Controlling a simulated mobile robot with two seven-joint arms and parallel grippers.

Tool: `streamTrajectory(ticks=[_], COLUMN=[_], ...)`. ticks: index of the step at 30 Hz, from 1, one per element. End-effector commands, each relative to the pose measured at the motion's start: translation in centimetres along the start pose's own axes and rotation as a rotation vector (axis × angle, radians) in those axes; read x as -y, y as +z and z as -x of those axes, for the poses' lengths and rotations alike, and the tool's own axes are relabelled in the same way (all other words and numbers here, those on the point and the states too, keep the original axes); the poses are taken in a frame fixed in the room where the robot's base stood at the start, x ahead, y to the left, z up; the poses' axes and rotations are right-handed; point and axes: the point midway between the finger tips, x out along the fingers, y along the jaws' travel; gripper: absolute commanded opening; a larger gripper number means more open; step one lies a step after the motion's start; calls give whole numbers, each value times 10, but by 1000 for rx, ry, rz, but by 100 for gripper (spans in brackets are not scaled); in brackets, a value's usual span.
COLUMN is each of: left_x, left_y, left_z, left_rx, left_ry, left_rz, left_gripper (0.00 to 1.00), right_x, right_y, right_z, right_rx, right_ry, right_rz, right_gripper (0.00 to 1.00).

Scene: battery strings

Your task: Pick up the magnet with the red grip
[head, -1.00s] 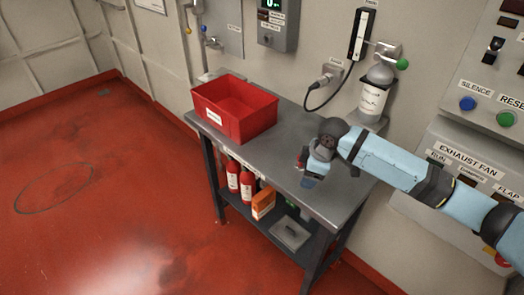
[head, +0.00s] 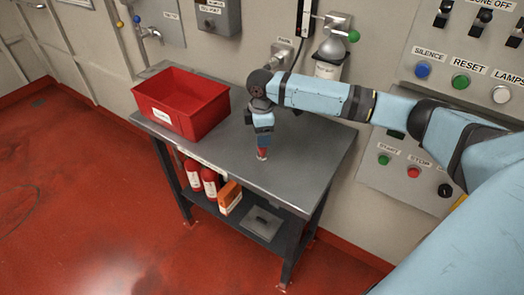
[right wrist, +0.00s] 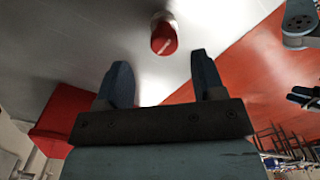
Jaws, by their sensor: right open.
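The magnet with the red grip (head: 262,153) stands on the grey metal table (head: 290,180), right of its middle. In the right wrist view the magnet (right wrist: 163,38) shows as a red, rounded grip with a pale end, beyond the fingertips. My right gripper (head: 263,132) points down just over the magnet and partly hides it in the head view. In the right wrist view the two dark fingers of this gripper (right wrist: 160,65) are spread apart with nothing between them.
A red open bin (head: 183,122) stands on the table's left part. Red bottles (head: 209,182), an orange box (head: 230,197) and a grey flat item (head: 262,222) are on the lower shelf. The table's front right is clear.

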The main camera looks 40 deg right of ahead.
Motion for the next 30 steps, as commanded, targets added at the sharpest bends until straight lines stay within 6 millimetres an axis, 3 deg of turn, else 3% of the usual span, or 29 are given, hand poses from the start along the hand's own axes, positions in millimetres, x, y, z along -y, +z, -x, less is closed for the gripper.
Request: streamTrajectory(ticks=[12,20,21,28,30], left_x=[1,1,1,1,0], left_y=[-2,0,0,0,-1], left_z=[1,1,1,0,0], left_rx=[-1,1,1,1,0], left_ry=[-1,-1,-1,-1,-1], left_rz=[-2,-2,-2,-2,-2], left_gripper=[43,43,43,43,43], right_x=[6,6,6,6,6], right_y=[3,2,2,2,2], right_z=[-49,-53,-53,-53,-53], right_rx=[1,0,0,0,0], right_ry=[0,1,1,1,2], right_rz=[0,0,0,0,0], right_gripper=[63,63,60,8,8])
